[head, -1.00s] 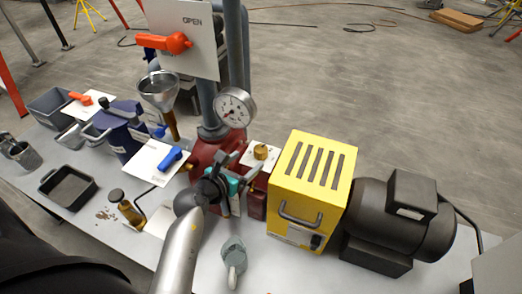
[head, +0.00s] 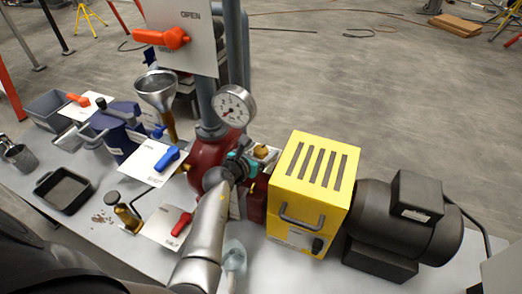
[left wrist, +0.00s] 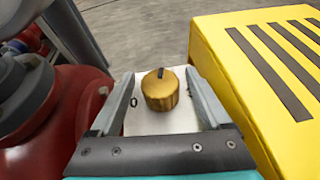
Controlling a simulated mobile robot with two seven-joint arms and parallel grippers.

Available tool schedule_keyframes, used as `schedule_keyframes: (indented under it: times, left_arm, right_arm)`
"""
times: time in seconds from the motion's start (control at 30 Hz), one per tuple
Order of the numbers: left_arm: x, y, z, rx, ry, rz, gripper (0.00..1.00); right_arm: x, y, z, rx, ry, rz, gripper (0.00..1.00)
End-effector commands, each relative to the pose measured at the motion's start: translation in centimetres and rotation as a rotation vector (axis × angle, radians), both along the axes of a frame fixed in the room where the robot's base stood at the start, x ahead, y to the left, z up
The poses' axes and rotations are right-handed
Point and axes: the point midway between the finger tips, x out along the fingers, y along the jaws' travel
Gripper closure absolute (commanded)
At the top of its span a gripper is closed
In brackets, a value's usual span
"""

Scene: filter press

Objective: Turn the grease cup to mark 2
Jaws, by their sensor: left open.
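The grease cup (head: 262,150) is a small brass knurled cap on a white plate (head: 270,158), between the red pump body and the yellow guard. In the left wrist view the cup (left wrist: 160,91) stands upright, with a black pointer line on its top running toward the far side. My left gripper (head: 256,157) is open above the plate. In the left wrist view its fingers (left wrist: 158,82) stand on either side of the cup, apart from it. My right gripper is not in view.
The yellow guard (head: 315,183) stands close on the right, with a black motor (head: 400,220) beyond. A pressure gauge (head: 234,105) and grey pipe rise behind the red pump body (head: 207,152). A blue-handled valve (head: 167,158) and red-handled valve (head: 182,223) lie left of my arm.

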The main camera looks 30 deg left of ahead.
Motion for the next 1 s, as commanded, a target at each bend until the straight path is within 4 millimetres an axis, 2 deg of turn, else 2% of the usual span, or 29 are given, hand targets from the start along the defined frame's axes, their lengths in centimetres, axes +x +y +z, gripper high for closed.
schedule_keyframes:
  times: [0.07, 0.73, 1.0]
  left_arm:
    - [-0.01, 0.02, 0.02, 0.000, 0.000, 0.000, 0.22]
    - [-0.03, 0.01, 0.00, 0.000, 0.000, 0.000, 0.98]
    - [0.03, 0.22, -0.01, 0.004, -0.003, -0.027, 1.00]
  right_arm:
    - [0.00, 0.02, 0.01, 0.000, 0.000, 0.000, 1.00]
    - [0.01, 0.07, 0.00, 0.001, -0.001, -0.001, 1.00]
    - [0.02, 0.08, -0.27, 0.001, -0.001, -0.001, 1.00]
